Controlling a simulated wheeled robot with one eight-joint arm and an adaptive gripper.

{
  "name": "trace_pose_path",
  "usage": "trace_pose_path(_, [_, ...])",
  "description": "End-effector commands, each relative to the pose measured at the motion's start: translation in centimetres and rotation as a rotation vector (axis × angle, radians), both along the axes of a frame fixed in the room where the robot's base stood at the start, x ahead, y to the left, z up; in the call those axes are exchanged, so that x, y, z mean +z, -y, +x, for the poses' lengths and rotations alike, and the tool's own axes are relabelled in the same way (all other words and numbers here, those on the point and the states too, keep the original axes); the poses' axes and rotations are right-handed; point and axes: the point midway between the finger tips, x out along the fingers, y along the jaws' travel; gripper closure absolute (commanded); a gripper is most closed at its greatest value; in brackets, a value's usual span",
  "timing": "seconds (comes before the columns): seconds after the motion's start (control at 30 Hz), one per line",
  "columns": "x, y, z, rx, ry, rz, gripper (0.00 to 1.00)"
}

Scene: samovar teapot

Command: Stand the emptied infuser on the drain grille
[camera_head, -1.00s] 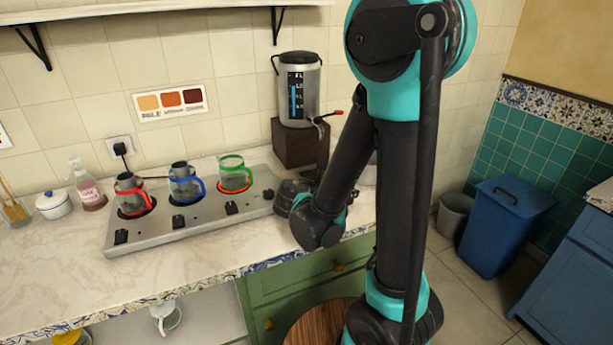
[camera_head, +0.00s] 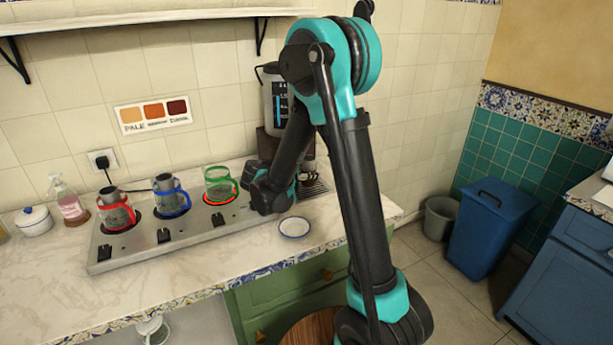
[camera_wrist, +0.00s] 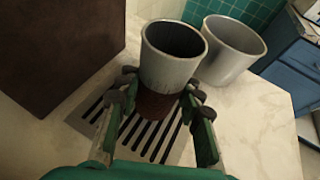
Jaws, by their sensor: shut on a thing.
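My gripper (camera_wrist: 158,98) is shut on the infuser (camera_wrist: 168,68), a grey open-topped cup with a dark inside and a reddish-brown lower part. The cup looks roughly upright between the two fingers. The slotted drain grille (camera_wrist: 108,108) lies beneath and around it in the wrist view. I cannot tell whether the infuser's base touches the grille or is just above it. In the head view part of the drain grille (camera_head: 316,187) shows beside my arm. My arm hides most of the gripper and the infuser there.
A dark brown block (camera_wrist: 55,45) stands left of the grille, under the urn (camera_head: 271,105). The warming plate (camera_head: 140,250) holds three handled glasses. A blue-rimmed dish (camera_head: 294,227) sits near the counter front.

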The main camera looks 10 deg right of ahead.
Motion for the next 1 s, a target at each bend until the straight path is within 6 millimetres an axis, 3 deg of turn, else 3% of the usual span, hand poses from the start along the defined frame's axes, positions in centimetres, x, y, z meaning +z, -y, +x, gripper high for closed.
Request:
trace_pose_path(0.07, [0.0,-0.5,1.5,-0.001,0.000,0.000,0.93])
trace_pose_path(0.2, [-1.5,-0.4,1.3,0.000,0.000,0.000,0.93])
trace_pose_path(0.57, [-1.8,-0.4,1.2,0.000,0.000,0.000,0.93])
trace_pose_path(0.6, [-1.8,-0.4,1.2,0.000,0.000,0.000,0.59])
trace_pose_path(0.7, [-1.8,-0.4,1.2,0.000,0.000,0.000,0.47])
trace_pose_path(0.73, [-1.8,-0.4,1.2,0.000,0.000,0.000,0.43])
trace_pose_path(1.0, [-1.7,-0.4,1.2,0.000,0.000,0.000,0.43])
